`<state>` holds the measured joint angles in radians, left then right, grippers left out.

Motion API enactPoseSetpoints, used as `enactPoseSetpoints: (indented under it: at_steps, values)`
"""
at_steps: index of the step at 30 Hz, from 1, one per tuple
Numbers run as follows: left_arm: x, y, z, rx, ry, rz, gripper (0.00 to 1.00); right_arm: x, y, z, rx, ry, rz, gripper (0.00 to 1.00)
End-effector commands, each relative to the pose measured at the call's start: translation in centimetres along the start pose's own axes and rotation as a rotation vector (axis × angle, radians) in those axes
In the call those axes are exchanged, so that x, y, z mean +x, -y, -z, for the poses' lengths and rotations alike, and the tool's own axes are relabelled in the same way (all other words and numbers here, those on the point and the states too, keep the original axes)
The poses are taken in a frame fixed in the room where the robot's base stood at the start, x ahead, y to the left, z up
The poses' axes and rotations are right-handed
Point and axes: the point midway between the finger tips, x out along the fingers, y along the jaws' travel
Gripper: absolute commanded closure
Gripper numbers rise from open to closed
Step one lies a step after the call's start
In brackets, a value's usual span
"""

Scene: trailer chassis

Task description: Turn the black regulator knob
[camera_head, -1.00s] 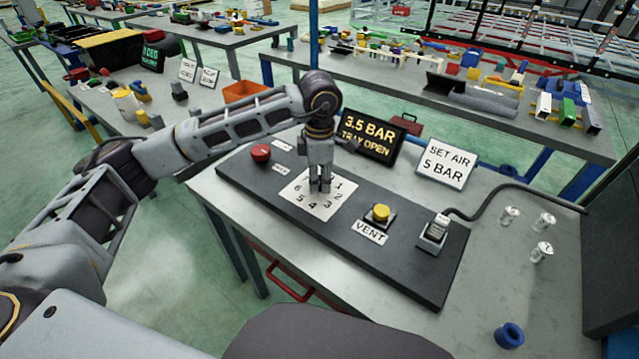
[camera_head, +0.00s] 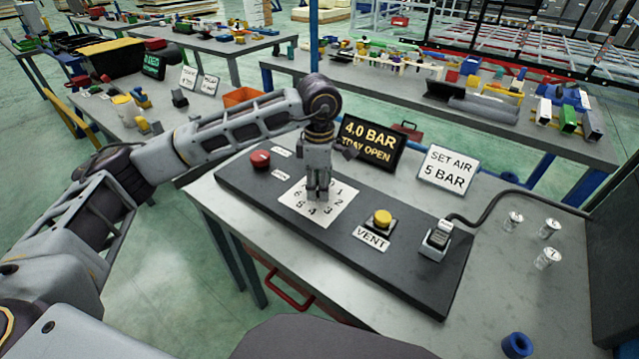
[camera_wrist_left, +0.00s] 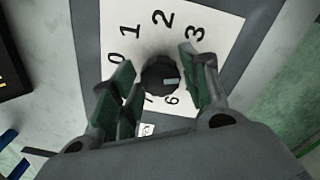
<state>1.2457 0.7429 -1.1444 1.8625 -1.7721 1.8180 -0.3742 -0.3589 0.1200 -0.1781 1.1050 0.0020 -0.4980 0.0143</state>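The black regulator knob (camera_wrist_left: 161,76) sits in the middle of a white dial plate (camera_head: 340,212) with printed numbers. My left gripper (camera_head: 318,195) points down over the dial. In the left wrist view its green-padded fingers (camera_wrist_left: 156,80) stand on both sides of the knob, closed in around it; any small gap at the left finger is hard to judge. In the head view the gripper hides the knob. A display (camera_head: 372,137) behind the panel reads 4.0 BAR, TRAY OPEN. A white sign (camera_head: 447,170) reads SET AIR 5 BAR. My right gripper is not in view.
The dark panel (camera_head: 240,192) also carries a red button (camera_head: 260,159), a yellow VENT button (camera_head: 382,218) and a grey fitting (camera_head: 437,238) beside a black hose (camera_head: 520,203). Several small clear cylinders and a blue ring (camera_head: 517,345) are at the right.

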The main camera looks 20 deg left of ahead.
Motion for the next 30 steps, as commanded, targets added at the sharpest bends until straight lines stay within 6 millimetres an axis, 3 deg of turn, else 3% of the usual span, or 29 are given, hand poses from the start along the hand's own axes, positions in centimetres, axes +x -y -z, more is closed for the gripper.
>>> enactPoseSetpoints:
  at_steps: [17, 23, 30]
  values:
    - [-0.6, 0.0, 0.0, -0.001, 0.000, -0.001, 0.42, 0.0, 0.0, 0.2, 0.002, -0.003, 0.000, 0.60]
    - [-2.5, -0.1, 0.0, -0.001, 0.001, -0.002, 0.42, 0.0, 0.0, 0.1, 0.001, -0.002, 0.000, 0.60]
    - [-6.0, -0.1, 0.0, 0.000, 0.000, -0.003, 0.42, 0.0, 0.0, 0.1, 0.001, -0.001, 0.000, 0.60]
